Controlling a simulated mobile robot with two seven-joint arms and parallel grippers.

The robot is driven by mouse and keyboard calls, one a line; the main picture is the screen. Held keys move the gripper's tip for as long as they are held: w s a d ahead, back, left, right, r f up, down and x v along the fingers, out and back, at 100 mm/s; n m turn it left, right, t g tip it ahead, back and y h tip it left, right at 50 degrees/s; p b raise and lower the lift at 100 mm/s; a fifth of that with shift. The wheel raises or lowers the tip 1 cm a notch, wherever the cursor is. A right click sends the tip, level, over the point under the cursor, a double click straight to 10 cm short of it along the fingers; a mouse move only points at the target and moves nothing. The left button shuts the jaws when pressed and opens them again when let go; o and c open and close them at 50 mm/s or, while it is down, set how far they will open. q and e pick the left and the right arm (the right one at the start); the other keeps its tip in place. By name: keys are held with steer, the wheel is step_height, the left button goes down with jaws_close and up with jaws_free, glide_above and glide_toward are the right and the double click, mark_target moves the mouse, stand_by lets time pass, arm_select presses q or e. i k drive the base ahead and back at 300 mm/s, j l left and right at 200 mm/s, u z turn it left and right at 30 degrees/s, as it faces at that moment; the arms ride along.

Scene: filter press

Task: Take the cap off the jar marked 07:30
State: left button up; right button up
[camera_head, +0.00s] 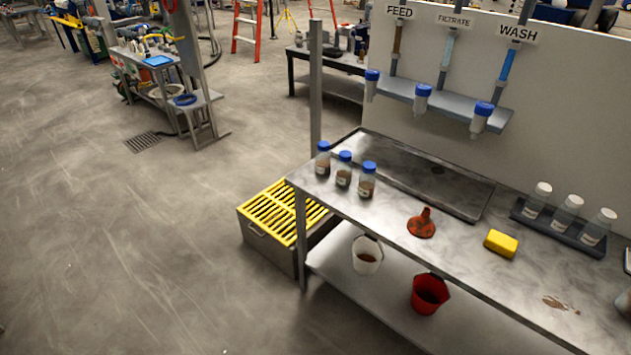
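Three jars with blue caps and brown contents stand upright in a row at the table's left end: a left jar (323,160), a middle jar (344,170) and a right jar (367,181). Their caps are on. Each seems to carry a pale label, too small to read, so I cannot tell which is marked 07:30. Three clear jars with white caps stand in a dark rack (560,229) at the right: a left one (537,201), a middle one (567,212) and a right one (598,229).
The steel table (460,262) holds an orange-brown funnel (422,224), a yellow sponge (501,242) and a brown stain (561,304). Blue-topped containers hang at a shelf (445,107) under FEED, FILTRATE and WASH signs. A white bucket (367,256) and red bucket (430,294) are below.

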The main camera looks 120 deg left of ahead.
mark_target(367, 181)
steer(key=k+u, duration=0.1)
steer(key=u, duration=0.7)
steer(key=k+j+u, duration=0.1)
steer(key=u, duration=0.3)
steer(key=j+u, duration=0.1)
steer(key=u, duration=0.3)
steer(key=k+j+u, duration=0.25)
steer(key=j+u, duration=0.55)
steer(key=j, duration=0.15)
steer(key=k+j+u, duration=0.1)
steer(key=j, duration=0.65)
steer(key=j+u, duration=0.1)
steer(key=j, duration=0.6)
